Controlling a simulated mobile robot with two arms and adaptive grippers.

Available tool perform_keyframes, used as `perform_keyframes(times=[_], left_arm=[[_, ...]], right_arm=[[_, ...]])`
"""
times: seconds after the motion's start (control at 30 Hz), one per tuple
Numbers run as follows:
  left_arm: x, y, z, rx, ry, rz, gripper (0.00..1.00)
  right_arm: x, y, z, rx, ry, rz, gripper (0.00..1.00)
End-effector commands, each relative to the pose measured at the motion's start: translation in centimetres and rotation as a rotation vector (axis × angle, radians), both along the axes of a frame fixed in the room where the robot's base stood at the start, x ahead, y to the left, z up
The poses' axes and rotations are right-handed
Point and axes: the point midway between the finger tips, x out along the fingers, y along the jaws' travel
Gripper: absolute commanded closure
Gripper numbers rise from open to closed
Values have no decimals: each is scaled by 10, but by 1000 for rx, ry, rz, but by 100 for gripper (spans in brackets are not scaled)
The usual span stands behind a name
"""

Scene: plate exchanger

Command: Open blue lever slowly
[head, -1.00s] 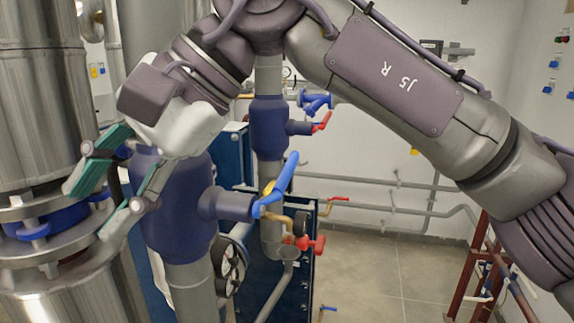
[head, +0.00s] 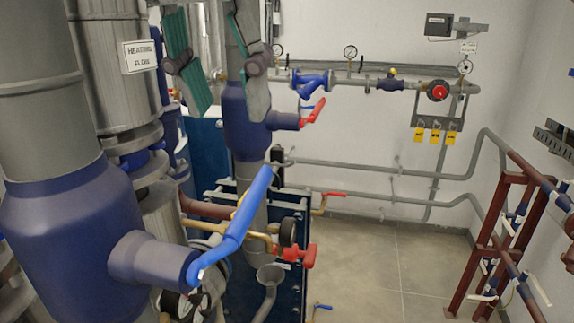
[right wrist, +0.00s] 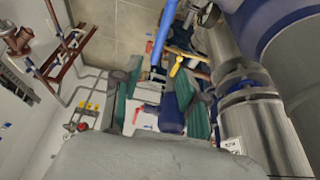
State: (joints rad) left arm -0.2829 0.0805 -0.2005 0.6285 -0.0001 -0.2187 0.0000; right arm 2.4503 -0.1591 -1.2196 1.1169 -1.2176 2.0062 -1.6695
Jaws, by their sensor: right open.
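The blue lever (head: 237,222) slants up to the right from the end of a short side stem (head: 150,258) on a big dark blue valve body (head: 75,235). My right gripper (head: 230,110) hangs down from the top edge of the head view, its two teal-padded fingers spread apart and empty. It appears above the lever's upper end, not touching it as far as I can see. In the right wrist view the open fingers (right wrist: 157,78) point towards the lever (right wrist: 163,38), which lies beyond the tips. My left gripper is not in view.
A red-handled valve (head: 313,112) sits on the pipe behind, and another red handle (head: 298,254) is below the lever. A red-brown rack (head: 480,265) stands right. Floor (head: 390,260) between is clear.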

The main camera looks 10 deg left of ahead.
Motion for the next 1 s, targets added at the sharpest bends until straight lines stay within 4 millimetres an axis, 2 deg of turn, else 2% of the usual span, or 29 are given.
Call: perform_keyframes(times=[0.1,0.17,0.4,0.53,0.67,0.87,1.0], left_arm=[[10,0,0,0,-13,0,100],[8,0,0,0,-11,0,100],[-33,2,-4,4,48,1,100],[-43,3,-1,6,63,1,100],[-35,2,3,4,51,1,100],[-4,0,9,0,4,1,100],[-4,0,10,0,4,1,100]], right_arm=[[0,-1,-1,-7,-6,0,57],[2,-1,-5,-6,-6,-1,57],[17,-2,-43,-6,-2,0,57],[28,-3,-69,-7,-2,-1,57],[37,-3,-92,-6,-2,-1,57],[47,-3,-117,-4,-2,-1,57],[50,-3,-125,-3,-4,-1,57]])
